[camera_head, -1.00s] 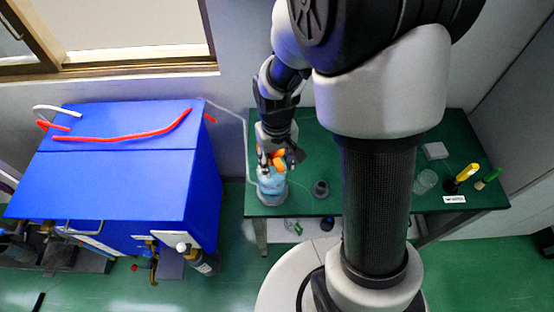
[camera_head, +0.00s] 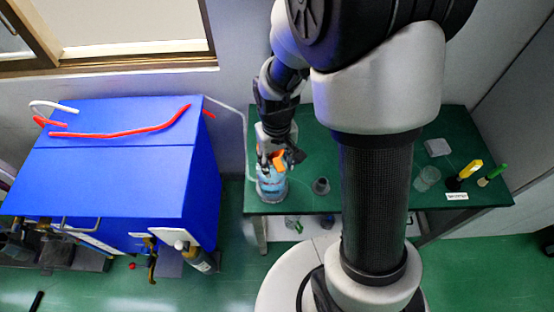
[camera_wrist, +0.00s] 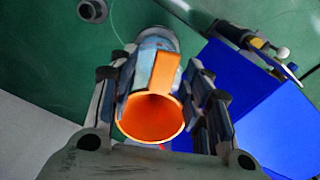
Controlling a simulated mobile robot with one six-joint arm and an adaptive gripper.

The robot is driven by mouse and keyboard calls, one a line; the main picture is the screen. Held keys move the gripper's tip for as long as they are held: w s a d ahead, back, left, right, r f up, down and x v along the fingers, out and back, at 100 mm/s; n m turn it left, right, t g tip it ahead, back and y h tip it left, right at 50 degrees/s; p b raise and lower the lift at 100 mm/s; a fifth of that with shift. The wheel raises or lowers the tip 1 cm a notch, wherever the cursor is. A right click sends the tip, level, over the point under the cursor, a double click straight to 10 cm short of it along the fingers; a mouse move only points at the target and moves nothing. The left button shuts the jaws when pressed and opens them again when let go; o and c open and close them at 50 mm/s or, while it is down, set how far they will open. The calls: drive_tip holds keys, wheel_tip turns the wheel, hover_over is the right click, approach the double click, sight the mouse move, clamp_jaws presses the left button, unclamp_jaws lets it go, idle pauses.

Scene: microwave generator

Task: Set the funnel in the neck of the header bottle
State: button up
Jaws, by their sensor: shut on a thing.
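The orange funnel (camera_wrist: 151,118) is gripped between the two fingers of my gripper (camera_wrist: 160,92), its wide mouth facing the wrist camera. In the head view the funnel (camera_head: 278,161) shows as an orange patch at my gripper (camera_head: 282,156). The header bottle (camera_head: 271,188), clear with light blue contents, stands on the green table directly below the gripper. In the wrist view the bottle (camera_wrist: 158,40) shows behind the funnel. The bottle's neck and the funnel's stem are hidden, so I cannot tell whether the stem is in the neck.
A dark grey cup-like piece (camera_head: 321,186) stands just right of the bottle. The blue generator cabinet (camera_head: 120,165) is on the left.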

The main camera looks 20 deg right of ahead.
drive_tip(key=shift+f, duration=0.4)
drive_tip(key=o, duration=1)
drive_tip(key=shift+r, duration=0.1)
wheel_tip(320, 180, up, 12)
drive_tip(key=s+r+t, duration=0.1)
drive_tip(key=s+r, duration=0.2)
drive_tip(key=s, duration=0.2)
drive_tip(key=s+r+t, duration=0.2)
drive_tip(key=s+r, duration=0.1)
drive_tip(key=s, duration=0.2)
drive_tip(key=s+r+t, duration=0.1)
drive_tip(key=s+r, duration=0.3)
drive_tip(key=s, duration=0.1)
drive_tip(key=shift+s, duration=0.1)
